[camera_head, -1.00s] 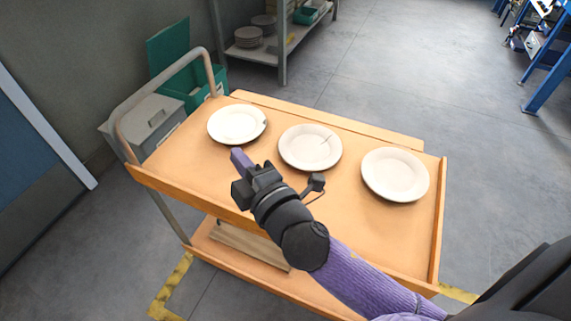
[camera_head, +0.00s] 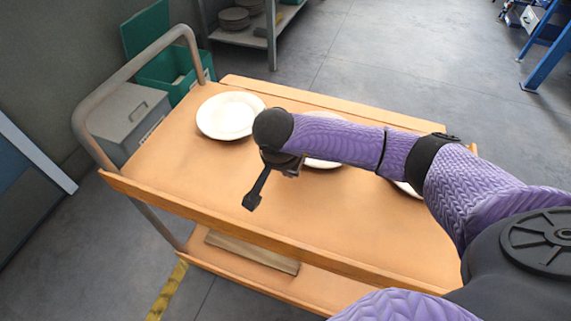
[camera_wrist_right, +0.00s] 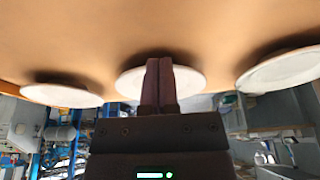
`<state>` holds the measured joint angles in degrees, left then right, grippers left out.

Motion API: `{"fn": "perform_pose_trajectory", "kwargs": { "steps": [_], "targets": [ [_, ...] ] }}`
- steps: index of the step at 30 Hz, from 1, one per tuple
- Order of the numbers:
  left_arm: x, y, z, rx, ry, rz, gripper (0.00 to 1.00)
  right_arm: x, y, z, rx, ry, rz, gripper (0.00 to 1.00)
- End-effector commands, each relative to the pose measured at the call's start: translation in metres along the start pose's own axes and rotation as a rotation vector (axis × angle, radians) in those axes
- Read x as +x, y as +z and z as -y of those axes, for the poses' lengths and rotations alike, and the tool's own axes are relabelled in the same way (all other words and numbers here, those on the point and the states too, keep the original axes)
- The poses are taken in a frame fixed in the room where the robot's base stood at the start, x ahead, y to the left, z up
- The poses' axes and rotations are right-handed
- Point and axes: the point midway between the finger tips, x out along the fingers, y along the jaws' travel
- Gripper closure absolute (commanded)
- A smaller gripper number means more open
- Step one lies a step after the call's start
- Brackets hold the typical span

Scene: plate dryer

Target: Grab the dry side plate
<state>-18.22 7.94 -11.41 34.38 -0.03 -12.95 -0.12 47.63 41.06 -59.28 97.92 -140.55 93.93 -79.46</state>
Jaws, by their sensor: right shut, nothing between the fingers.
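Three white plates lie in a row on the wooden trolley top. The left plate (camera_head: 230,116) is almost fully in view. My right arm covers most of the middle plate (camera_head: 326,163) and the right plate (camera_head: 408,189). I cannot tell which plate is dry. The right wrist view shows all three, with the middle plate (camera_wrist_right: 130,83) behind the fingers. My right gripper (camera_wrist_right: 159,64) is shut and empty, its fingers pointing toward the trolley top and overlapping the middle plate. I see no contact. My left gripper is out of view.
The trolley top (camera_head: 190,165) has a raised front edge and a metal handle (camera_head: 130,75) at left. A grey bin (camera_head: 127,118) and a green crate (camera_head: 172,75) stand behind the handle.

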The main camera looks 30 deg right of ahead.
Motion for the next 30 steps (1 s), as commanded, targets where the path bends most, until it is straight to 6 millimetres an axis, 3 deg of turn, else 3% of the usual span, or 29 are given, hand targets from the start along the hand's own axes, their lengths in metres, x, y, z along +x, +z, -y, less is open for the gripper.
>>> {"fn": "perform_pose_trajectory", "kwargs": {
  "steps": [1, 8, 15, 27, 30],
  "targets": [
    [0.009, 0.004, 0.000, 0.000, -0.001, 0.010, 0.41, 0.017, 0.003, 0.000, 0.000, 0.003, 0.004, 1.00],
    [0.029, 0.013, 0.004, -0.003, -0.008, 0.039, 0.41, 0.063, 0.000, 0.000, 0.002, 0.001, 0.004, 1.00],
    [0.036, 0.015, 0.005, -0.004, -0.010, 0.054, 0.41, 0.067, -0.032, 0.001, 0.002, -0.002, 0.004, 1.00],
    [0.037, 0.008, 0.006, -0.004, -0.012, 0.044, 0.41, 0.067, -0.038, 0.001, 0.001, -0.003, 0.004, 1.00],
    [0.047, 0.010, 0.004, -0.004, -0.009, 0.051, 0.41, 0.074, -0.048, 0.001, 0.003, -0.002, 0.001, 1.00]
  ]
}}
